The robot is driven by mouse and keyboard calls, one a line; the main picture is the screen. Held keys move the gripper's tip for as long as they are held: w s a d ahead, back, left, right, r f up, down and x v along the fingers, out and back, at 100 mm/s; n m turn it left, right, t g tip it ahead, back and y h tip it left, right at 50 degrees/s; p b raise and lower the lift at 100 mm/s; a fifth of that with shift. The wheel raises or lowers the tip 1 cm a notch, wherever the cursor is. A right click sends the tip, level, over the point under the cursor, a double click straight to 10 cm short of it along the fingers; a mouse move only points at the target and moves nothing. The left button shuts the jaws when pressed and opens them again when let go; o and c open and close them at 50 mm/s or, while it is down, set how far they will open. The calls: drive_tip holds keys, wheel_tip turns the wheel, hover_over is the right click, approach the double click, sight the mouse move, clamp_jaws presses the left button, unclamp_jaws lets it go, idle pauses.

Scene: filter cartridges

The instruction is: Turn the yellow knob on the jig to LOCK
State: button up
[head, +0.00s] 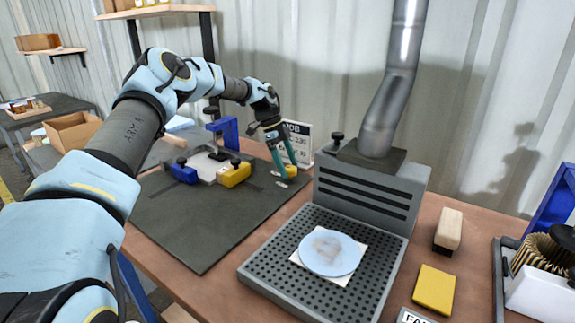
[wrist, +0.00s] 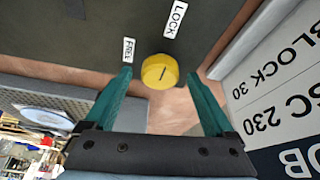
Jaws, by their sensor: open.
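The yellow knob (wrist: 160,71) sits at the edge of a dark board (wrist: 80,35) in the wrist view. A short dark line on its top slants up and right, roughly toward the LOCK label (wrist: 175,20); which end is the pointer I cannot tell. The FREE label (wrist: 128,50) lies up and left of the knob. My gripper (wrist: 159,75) is open, one teal finger on each side of the knob, with gaps visible. In the head view the knob (head: 292,171) shows partly behind my gripper (head: 288,172).
A printed sign (head: 298,142) stands close behind my gripper. A grey vented box (head: 365,190) with a perforated tray and blue disc (head: 331,253) is to the right. Blue (head: 184,172) and yellow (head: 234,175) blocks stand on the board left of my gripper.

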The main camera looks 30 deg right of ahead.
drive_tip(key=b+v, duration=0.2)
drive_tip(key=v, duration=0.8)
drive_tip(key=shift+r+b, duration=0.3)
drive_tip(key=shift+r, duration=0.1)
drive_tip(key=shift+a, duration=0.1)
